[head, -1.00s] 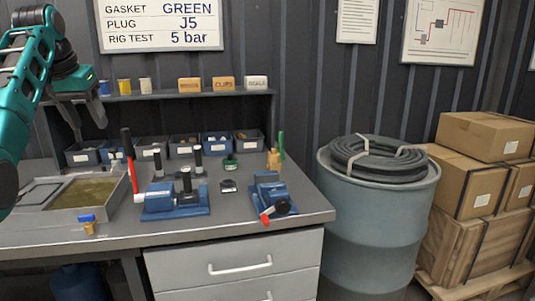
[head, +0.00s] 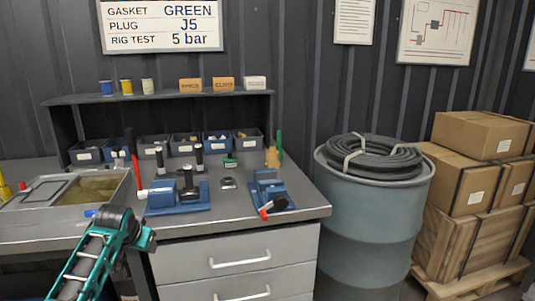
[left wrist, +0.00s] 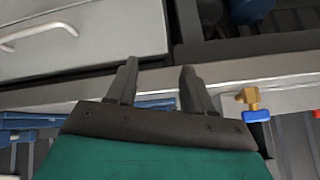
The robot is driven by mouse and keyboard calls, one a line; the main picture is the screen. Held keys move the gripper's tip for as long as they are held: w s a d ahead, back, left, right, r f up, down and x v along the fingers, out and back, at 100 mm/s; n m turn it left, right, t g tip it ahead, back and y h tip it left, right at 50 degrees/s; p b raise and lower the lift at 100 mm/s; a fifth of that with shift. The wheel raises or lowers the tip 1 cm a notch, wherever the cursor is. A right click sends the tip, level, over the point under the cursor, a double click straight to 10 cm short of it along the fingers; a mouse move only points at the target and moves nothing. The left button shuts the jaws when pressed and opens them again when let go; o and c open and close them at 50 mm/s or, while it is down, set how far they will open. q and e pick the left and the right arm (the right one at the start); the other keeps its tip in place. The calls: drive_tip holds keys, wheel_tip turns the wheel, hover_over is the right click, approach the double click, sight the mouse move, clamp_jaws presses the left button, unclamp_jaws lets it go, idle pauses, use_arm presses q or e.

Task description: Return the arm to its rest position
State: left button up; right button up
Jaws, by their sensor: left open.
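My left arm (head: 95,255) comes in low at the left of the head view, in front of the bench's front edge. Its gripper is hard to make out there. In the left wrist view my left gripper (left wrist: 158,68) has its two dark fingers apart with nothing between them. The bench edge, a grey drawer front (left wrist: 80,35) and a brass fitting with a blue handle (left wrist: 248,98) show beyond and beside the fingers. The fitting is right of them and apart. My right gripper is in neither view.
The grey bench (head: 235,220) holds a shallow tray (head: 25,200), a blue fixture with black posts (head: 178,205) and a blue vise (head: 268,188). A shelf (head: 165,97) with bins stands behind. A blue drum with coiled hose (head: 375,215) and stacked boxes (head: 480,135) are right.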

use_arm(q)
drive_tip(key=s+d+f+m+t+h, duration=0.1)
drive_tip(key=s+d+f, duration=0.3)
drive_tip(key=s+f, duration=0.3)
drive_tip(key=s+d+f+t+h, duration=0.1)
drive_tip(key=s+d+f, duration=0.3)
drive_tip(key=s+f, duration=0.3)
drive_tip(key=s+d+h, duration=0.1)
drive_tip(key=s+d, duration=0.2)
drive_tip(key=s, duration=0.7)
drive_tip(key=s+d+f+t+p, duration=0.1)
drive_tip(key=s+d, duration=0.2)
drive_tip(key=s, duration=0.7)
drive_tip(key=shift+d+h, duration=0.3)
drive_tip(key=shift+h, duration=0.1)
